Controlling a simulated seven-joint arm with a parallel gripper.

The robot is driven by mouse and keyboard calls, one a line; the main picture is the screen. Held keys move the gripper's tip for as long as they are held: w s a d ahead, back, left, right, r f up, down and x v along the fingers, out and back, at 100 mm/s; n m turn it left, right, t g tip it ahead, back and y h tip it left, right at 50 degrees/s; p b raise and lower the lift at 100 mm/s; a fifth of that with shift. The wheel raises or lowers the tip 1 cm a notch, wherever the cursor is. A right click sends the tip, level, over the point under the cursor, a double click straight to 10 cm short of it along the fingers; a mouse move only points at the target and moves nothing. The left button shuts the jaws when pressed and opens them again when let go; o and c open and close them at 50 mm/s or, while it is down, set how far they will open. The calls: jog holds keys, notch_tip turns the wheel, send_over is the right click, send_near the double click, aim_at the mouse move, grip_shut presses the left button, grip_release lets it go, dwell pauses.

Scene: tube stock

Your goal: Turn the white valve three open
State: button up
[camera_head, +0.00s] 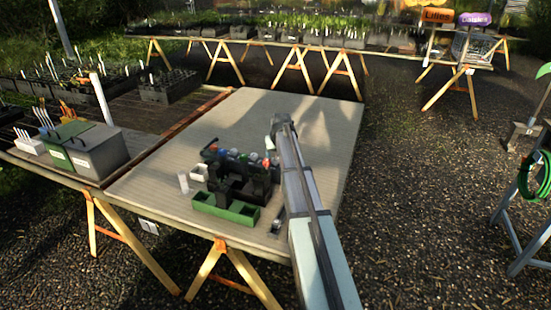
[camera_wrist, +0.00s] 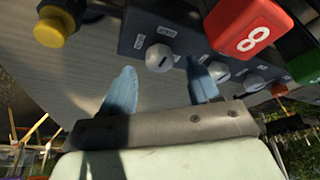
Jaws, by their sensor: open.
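In the wrist view, a white round knob (camera_wrist: 159,57) on a dark box (camera_wrist: 150,33) sits just beyond my open gripper (camera_wrist: 163,85), roughly between its two blue fingers. A gap seems to remain between fingers and knob. More white knobs, one by the right finger (camera_wrist: 218,71) and one further right (camera_wrist: 253,83), are on the same row. The small labels are too blurred to read, so I cannot tell which knob is valve three. In the head view, my arm reaches over the bench, and the fingers are hard to make out.
A red block marked 8 (camera_wrist: 245,28) stands close to the right finger. A yellow knob (camera_wrist: 50,32) is at upper left. In the head view, a green tray (camera_head: 243,214) lies before the dark cluster on the bench (camera_head: 310,105); the bench's far part is clear.

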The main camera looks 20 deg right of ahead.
jog(key=shift+x, duration=1.1)
jog(key=c, duration=1)
